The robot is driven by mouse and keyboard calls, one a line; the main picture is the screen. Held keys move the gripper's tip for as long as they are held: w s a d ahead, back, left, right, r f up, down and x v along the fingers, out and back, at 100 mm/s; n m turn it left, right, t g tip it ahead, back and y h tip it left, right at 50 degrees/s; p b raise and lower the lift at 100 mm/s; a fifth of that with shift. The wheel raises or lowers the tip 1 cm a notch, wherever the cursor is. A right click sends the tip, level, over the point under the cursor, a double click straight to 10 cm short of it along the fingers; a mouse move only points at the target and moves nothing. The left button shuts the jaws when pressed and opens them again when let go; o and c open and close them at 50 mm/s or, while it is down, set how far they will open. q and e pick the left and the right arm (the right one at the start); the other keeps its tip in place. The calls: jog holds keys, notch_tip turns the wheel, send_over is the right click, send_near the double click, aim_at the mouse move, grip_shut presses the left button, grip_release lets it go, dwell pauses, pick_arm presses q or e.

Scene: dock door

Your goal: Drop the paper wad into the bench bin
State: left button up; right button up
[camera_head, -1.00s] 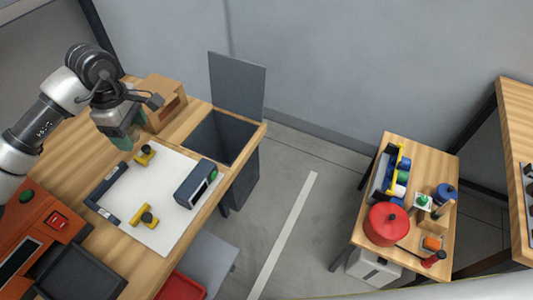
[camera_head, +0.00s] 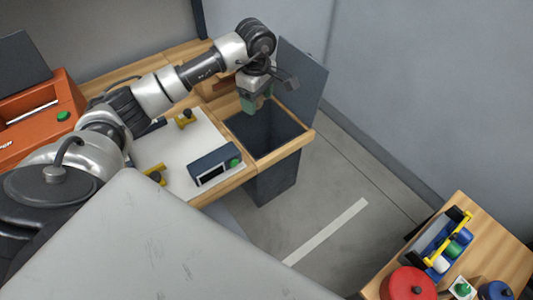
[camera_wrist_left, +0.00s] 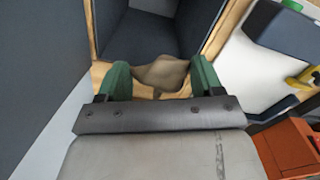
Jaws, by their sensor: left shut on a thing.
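The bench bin (camera_head: 262,152) is a dark grey open box set into the end of the wooden bench, with its lid raised behind it. My left gripper (camera_head: 256,106) is over the back left part of the bin opening in the head view. In the left wrist view, the green fingers of my left gripper (camera_wrist_left: 162,80) are shut on the crumpled brownish paper wad (camera_wrist_left: 160,72). The bin opening (camera_wrist_left: 150,32) lies beyond the wad there. The fingers hide the wad in the head view. My right gripper is not in view.
The raised bin lid (camera_head: 300,80) stands close beside my left gripper. A white board (camera_head: 185,150) with yellow clamps and a dark meter (camera_head: 214,165) lies on the bench. A smaller table (camera_head: 500,240) with a red pot stands at the right.

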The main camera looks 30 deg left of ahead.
pick_arm(q)
notch_tip(320, 180, down, 3)
jog(key=shift+w+d+r+b, duration=0.1)
jog(key=shift+r+b, duration=0.1)
jog(key=shift+b, duration=0.35)
jog(key=shift+f, duration=0.4)
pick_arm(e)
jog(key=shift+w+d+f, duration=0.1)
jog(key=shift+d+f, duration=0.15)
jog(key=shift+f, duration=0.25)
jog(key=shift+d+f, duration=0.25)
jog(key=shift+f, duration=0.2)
pick_arm(q)
jog(key=o, duration=1)
jog(key=shift+c, duration=0.2)
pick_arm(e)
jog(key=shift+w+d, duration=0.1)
pick_arm(q)
jog(key=shift+r, duration=0.15)
notch_tip(320, 180, up, 11)
jog(key=shift+f+b, duration=0.2)
jog(key=shift+b, duration=0.7)
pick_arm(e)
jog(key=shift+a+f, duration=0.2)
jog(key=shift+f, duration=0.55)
